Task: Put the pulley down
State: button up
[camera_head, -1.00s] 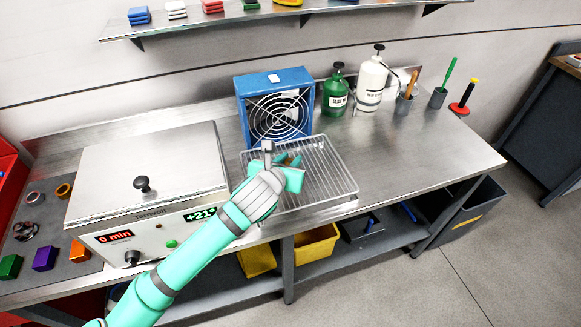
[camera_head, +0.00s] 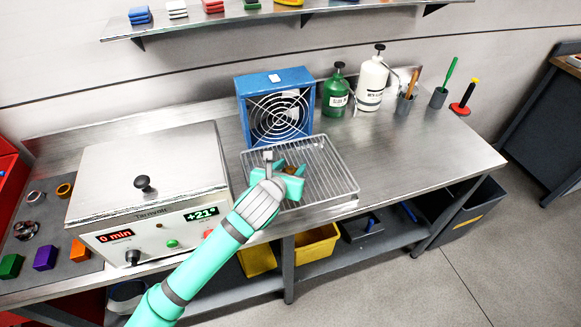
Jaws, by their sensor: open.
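A small brown, partly hidden thing, which looks like the pulley (camera_head: 291,170), is at my gripper's fingers, over the wire rack tray (camera_head: 332,170). My teal gripper (camera_head: 288,178) is open and low over the left part of this tray. The fingers and hand cover much of the brown thing, and I cannot tell whether it touches the wires or a finger.
A blue fan (camera_head: 276,108) stands behind the tray. A heater box (camera_head: 150,190) with a black-knobbed lid stands to the left. Green (camera_head: 336,92) and white (camera_head: 371,85) bottles stand behind right. The bench right of the tray is clear.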

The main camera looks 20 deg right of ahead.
jog(key=v, duration=1.2)
jog(key=shift+d, duration=0.1)
